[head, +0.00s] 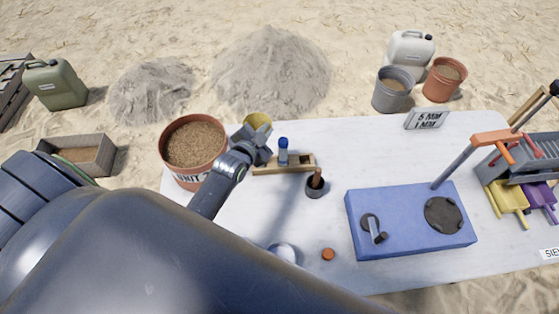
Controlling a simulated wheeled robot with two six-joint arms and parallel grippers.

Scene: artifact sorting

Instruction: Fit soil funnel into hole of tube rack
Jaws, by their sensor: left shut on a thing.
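The yellow soil funnel (257,120) is at the far edge of the white table, just right of the terracotta bucket. My left gripper (262,138) is shut on it, and the gripper's fingers hide the funnel's lower part. The wooden tube rack (303,163) lies on the table just right of and below the gripper. A blue-capped tube (283,148) stands upright in it. The left end of the rack is partly behind my gripper, so I cannot tell whether the funnel touches the rack. My right gripper is not in view.
A terracotta bucket of soil (195,143) stands close left of my gripper. A small dark cup with a brown handle (316,185) is in front of the rack. A blue box (400,235) and a sieve device (530,155) occupy the right. The table's back middle (365,145) is clear.

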